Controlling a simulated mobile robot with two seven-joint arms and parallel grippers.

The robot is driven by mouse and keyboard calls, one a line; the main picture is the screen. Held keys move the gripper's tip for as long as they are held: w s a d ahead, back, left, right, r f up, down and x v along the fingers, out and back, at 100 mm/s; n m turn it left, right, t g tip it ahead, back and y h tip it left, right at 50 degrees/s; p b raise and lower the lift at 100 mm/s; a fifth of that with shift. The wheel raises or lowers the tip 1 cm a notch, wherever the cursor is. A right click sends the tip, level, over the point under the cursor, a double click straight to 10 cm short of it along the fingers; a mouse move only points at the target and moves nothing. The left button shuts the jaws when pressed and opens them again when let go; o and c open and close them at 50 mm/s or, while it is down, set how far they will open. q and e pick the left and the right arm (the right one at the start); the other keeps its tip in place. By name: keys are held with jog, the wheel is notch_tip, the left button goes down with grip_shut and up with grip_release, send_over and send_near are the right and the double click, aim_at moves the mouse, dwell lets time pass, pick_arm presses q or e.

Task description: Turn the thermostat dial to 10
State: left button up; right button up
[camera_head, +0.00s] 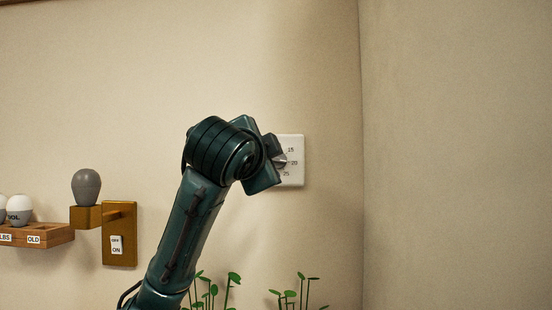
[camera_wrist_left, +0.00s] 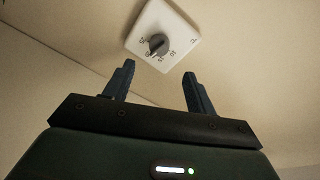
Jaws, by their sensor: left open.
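In the left wrist view the plate (camera_wrist_left: 180,22) and the dial (camera_wrist_left: 158,44) show just beyond the fingertips. My left gripper (camera_wrist_left: 159,72) is open and empty, with its two fingers apart and the dial lined up with the gap between them. The exact mark the dial points to is hard to read. My right gripper is not in view.
A switch plate (camera_head: 119,220) marked OFF and ON with a grey bulb (camera_head: 86,187) beside it is on the wall at left. A wooden bulb rack (camera_head: 54,232) is farther left. Green plants (camera_head: 290,295) stand below. The right wall is bare.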

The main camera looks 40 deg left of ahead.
aim_at(276, 160)
pick_arm(q)
jog(key=p+x, duration=0.1)
jog(key=x, duration=0.9)
jog(key=shift+f+p, duration=0.1)
jog(key=shift+p, duration=0.25)
jog(key=shift+s, duration=0.1)
jog(key=shift+c, duration=0.2)
jog(key=shift+d, duration=0.1)
jog(key=c, duration=0.9)
